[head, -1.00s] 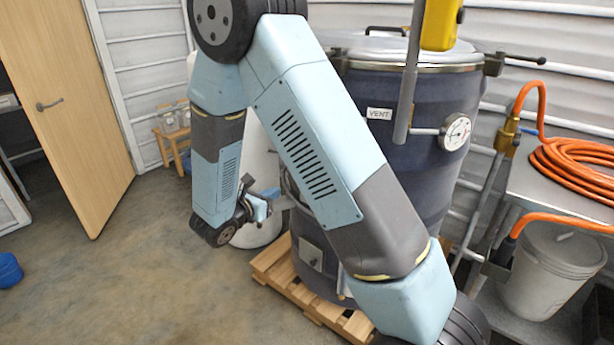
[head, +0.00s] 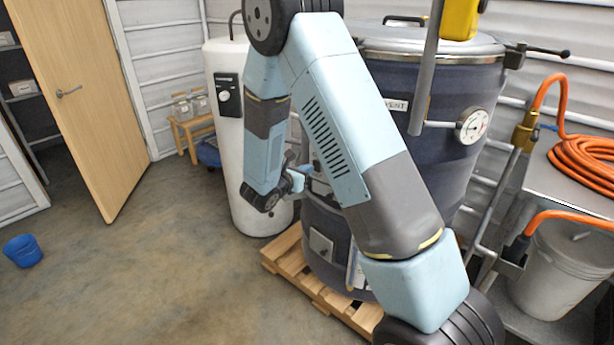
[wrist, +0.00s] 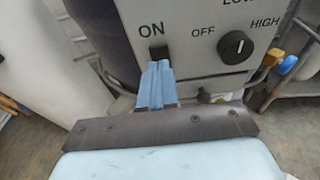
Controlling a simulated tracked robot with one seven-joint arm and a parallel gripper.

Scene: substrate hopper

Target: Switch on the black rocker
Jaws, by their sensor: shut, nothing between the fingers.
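The black rocker (wrist: 159,53) shows as a small dark square under the word ON, on the grey control box (wrist: 195,60) in the wrist view. My gripper (wrist: 158,66) has its light blue fingers shut together with nothing between them. Its tips are right at the rocker's lower edge and hide part of it. I cannot tell whether they touch it, or which way the rocker is tipped. In the head view my arm hides most of the box and the gripper.
A black knob (wrist: 235,47) marked OFF and HIGH sits right of the rocker. The box is by the dark tank (head: 440,95) on a wooden pallet (head: 290,270). A white cylinder (head: 243,170) stands left of it.

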